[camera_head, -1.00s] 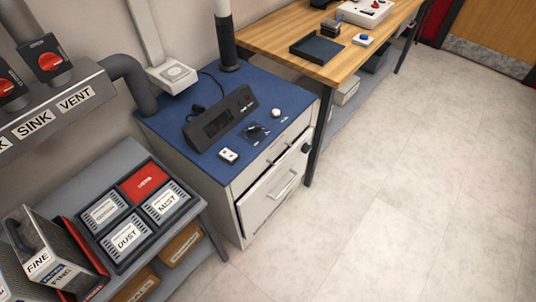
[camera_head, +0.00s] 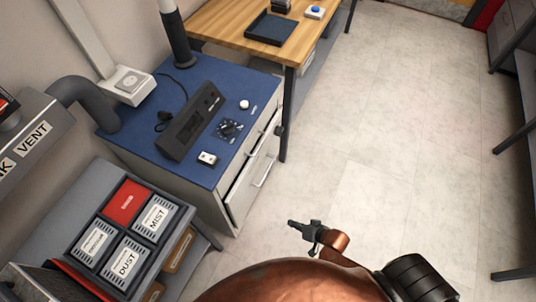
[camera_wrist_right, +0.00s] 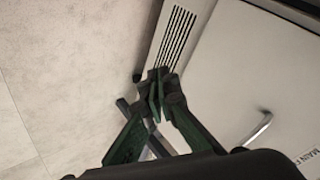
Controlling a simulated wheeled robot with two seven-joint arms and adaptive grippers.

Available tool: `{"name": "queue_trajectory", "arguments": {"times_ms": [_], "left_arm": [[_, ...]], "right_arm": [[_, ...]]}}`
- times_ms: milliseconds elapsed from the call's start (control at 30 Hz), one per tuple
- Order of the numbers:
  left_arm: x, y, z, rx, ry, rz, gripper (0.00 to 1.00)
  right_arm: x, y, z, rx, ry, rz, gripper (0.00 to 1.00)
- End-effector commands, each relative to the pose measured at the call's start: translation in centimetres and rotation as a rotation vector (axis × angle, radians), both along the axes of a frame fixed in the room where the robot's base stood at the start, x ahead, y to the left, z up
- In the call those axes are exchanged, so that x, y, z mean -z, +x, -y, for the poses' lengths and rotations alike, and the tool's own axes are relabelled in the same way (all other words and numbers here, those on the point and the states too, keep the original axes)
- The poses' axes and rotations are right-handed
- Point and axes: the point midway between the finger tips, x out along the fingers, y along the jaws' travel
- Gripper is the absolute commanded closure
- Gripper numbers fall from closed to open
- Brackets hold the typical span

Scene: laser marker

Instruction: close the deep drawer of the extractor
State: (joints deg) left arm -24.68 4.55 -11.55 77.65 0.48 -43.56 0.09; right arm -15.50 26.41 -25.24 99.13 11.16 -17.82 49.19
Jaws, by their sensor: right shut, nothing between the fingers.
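The extractor (camera_head: 172,172) is a pale cabinet with a blue top, at left centre in the head view. Its deep drawer (camera_head: 246,188) is the large white front with a bar handle (camera_head: 264,170); a dark gap along its upper edge shows it standing partly out. My right gripper (camera_head: 291,224) is shut and empty, in front of the drawer and apart from it. In the right wrist view, the shut fingers (camera_wrist_right: 158,88) point toward a slotted grille (camera_wrist_right: 176,38), beside a large pale panel (camera_wrist_right: 240,75) with a handle and partly cut-off lettering. My left gripper is out of view.
A grey stand (camera_head: 193,222) with labelled filter boxes is left of the cabinet. A wooden bench (camera_head: 222,22) with a black tray (camera_head: 271,28) stands behind it. The floor (camera_head: 380,150) to the right is clear; dark table legs (camera_head: 516,140) show at the far right.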

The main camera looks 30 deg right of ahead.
Motion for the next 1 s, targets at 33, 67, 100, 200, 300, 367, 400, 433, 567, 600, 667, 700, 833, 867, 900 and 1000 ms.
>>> {"name": "queue_trajectory", "arguments": {"times_ms": [33,67,100,200,300,367,400,433,567,600,667,700,833,867,900,1000], "left_arm": [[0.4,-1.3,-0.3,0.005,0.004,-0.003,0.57],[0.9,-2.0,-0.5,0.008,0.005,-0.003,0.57],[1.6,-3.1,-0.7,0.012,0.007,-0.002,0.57],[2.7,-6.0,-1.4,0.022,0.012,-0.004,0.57],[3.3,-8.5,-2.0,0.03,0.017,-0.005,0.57],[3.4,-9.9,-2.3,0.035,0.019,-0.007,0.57],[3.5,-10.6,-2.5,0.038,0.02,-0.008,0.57],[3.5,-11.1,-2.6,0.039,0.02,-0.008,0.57],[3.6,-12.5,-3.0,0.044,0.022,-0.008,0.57],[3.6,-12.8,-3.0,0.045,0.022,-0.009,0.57],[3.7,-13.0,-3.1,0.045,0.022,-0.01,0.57],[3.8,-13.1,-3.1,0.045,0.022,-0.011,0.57],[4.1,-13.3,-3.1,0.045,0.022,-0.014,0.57],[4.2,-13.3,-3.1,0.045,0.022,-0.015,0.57],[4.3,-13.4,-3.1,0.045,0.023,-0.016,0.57],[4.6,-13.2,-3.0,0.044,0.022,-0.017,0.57]], "right_arm": [[-3.1,2.7,0.5,0.022,0.087,0.068,1.0],[-4.5,4.0,0.6,0.039,0.15,0.1,1.0],[-6.5,5.6,0.9,0.058,0.238,0.138,1.0],[-11.7,8.7,2.2,0.087,0.457,0.209,1.0],[-16.7,10.8,3.9,0.094,0.653,0.248,1.0],[-19.3,11.6,5.0,0.09,0.75,0.257,1.0],[-20.8,12.0,5.7,0.087,0.805,0.261,1.0],[-21.8,12.2,6.1,0.083,0.842,0.263,1.0],[-24.6,12.7,7.3,0.07,0.945,0.263,1.0],[-25.0,12.9,7.4,0.067,0.964,0.262,1.0],[-25.3,13.1,7.4,0.065,0.977,0.261,1.0],[-25.3,13.4,7.2,0.065,0.982,0.26,1.0],[-25.3,14.8,6.0,0.064,0.985,0.261,1.0],[-25.3,15.3,5.7,0.064,0.985,0.261,1.0],[-25.2,15.9,5.2,0.065,0.985,0.262,1.0],[-25.2,17.5,3.9,0.064,0.985,0.262,1.0]]}}
